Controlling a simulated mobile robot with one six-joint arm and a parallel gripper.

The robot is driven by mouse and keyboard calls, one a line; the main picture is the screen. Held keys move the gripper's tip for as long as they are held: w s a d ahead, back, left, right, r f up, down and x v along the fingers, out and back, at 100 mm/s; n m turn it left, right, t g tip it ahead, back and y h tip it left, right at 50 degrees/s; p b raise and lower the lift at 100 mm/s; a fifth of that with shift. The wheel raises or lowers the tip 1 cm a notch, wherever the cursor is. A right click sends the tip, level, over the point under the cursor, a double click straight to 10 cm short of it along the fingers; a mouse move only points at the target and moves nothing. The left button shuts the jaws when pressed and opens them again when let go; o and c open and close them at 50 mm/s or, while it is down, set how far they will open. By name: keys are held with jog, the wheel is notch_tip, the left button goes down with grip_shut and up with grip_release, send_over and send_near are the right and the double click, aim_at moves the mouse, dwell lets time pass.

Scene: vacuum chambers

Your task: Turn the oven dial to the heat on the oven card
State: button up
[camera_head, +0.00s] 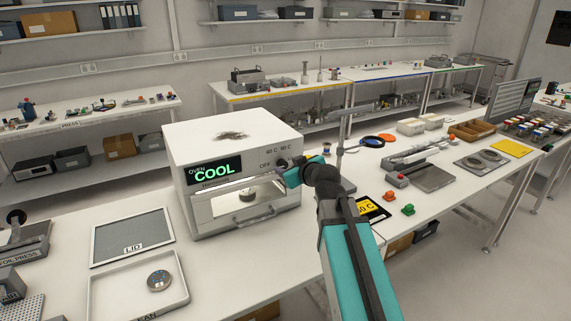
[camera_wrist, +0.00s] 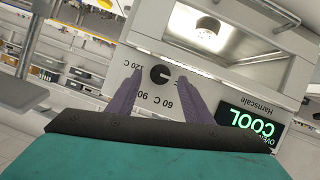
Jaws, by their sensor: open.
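The white oven (camera_head: 240,143) stands on the bench, and its display (camera_head: 212,171) reads COOL in green. Its black round dial (camera_wrist: 159,74) has a pale mark and shows in the wrist view, with 60 C, 90 C and 120 C printed around it. My gripper (camera_wrist: 160,77) is open, with its two fingers on either side of the dial; I cannot tell whether they touch it. In the head view my gripper (camera_head: 287,172) hides the dial. The yellow-and-black oven card (camera_head: 373,208) lies right of the oven; my arm covers part of it, leaving "0 C" readable.
A lit chamber with a small round object (camera_head: 247,195) shows through the oven front, above the handle (camera_head: 255,217). A lid (camera_head: 132,237) and a pan (camera_head: 112,292) holding a disc lie at left. Red and green knobs (camera_head: 407,209) stand right of the card.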

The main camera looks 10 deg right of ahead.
aim_at(282, 165)
jog(key=shift+p+x, duration=0.35)
jog(key=shift+x, duration=1.15)
jog(key=c, duration=1.1)
jog(key=shift+o, duration=0.2)
